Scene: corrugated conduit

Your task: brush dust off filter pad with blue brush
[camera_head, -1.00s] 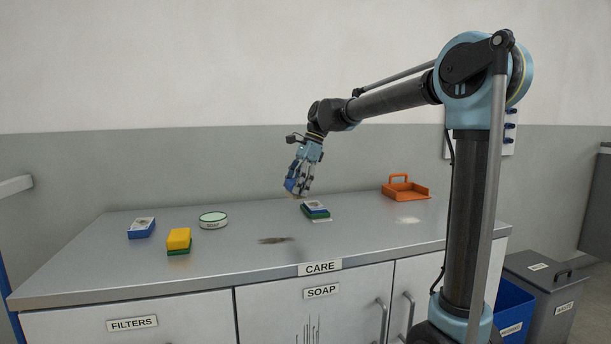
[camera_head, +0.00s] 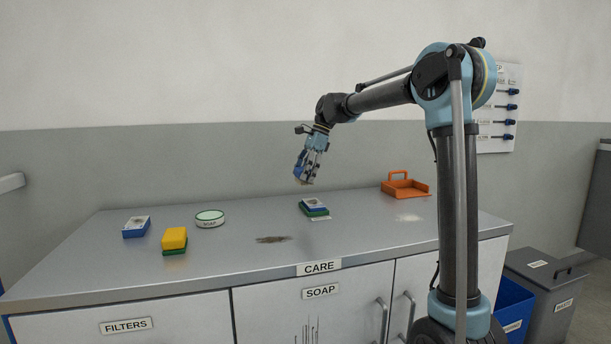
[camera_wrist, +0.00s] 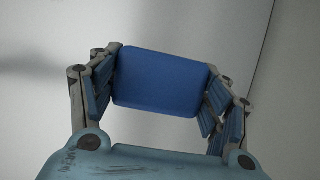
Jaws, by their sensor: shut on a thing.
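My gripper (camera_head: 304,179) is shut on the blue brush (camera_wrist: 160,82), whose broad blue face fills the space between the fingers in the wrist view. In the head view the gripper points down, above the counter, and the brush's lower end is small and partly hidden by the fingers. A similar blue block with a pale, grey-marked top (camera_head: 136,227) lies at the left.
On the grey counter (camera_head: 350,245) are a yellow-green sponge (camera_head: 175,241), a round soap tin (camera_head: 210,218) and an orange dustpan (camera_head: 405,187). A dark smudge (camera_head: 273,239) and a pale dusty patch (camera_head: 409,217) mark it. Bins (camera_head: 540,285) stand at the right.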

